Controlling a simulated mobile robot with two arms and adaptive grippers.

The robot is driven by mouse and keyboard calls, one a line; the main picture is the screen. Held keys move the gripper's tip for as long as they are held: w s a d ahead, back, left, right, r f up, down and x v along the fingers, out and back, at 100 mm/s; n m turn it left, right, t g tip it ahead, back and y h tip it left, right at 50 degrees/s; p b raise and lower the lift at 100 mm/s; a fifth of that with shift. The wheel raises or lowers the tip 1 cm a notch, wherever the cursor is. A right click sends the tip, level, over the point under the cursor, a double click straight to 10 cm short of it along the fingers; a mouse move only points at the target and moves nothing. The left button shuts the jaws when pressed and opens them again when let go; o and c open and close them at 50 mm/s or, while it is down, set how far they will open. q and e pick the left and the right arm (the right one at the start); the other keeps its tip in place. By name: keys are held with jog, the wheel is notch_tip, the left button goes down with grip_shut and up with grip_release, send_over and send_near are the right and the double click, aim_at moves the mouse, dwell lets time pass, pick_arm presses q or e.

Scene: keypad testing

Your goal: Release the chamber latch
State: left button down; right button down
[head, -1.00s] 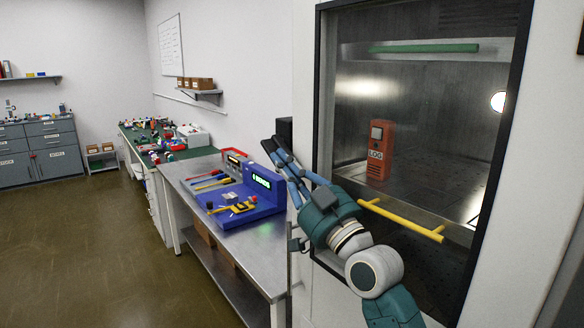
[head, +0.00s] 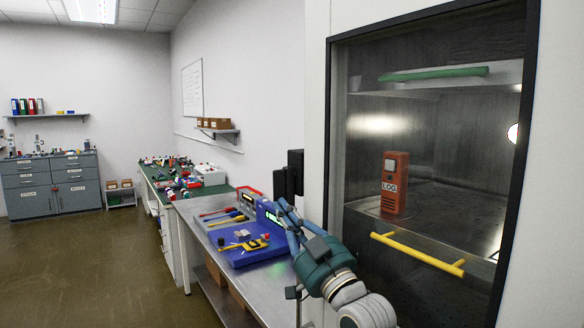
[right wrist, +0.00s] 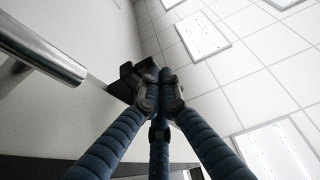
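The test chamber (head: 318,110) stands at the right with a dark-framed glass door. A black block-like fitting (head: 295,172), possibly the latch, sticks out at its left side. My right gripper (head: 283,207) is just below this fitting in the head view, with its blue fingers pointing up and left. In the right wrist view, the fingertips (right wrist: 159,82) are drawn close together, and the black fitting (right wrist: 127,82) shows just beyond them. I cannot tell whether they touch. Nothing is seen held. My left gripper is out of view.
A steel bench (head: 212,262) with a blue keypad device (head: 240,258) stands left of my arm. An orange logger (head: 394,185) is behind the glass, near a yellow bar (head: 415,254). A metal tube (right wrist: 45,48) shows in the wrist view. Floor at left is clear.

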jog(key=shift+w+a+f, duration=0.1)
jog(key=shift+w+f, duration=0.05)
dwell(0.6)
jog(key=v, duration=1.2)
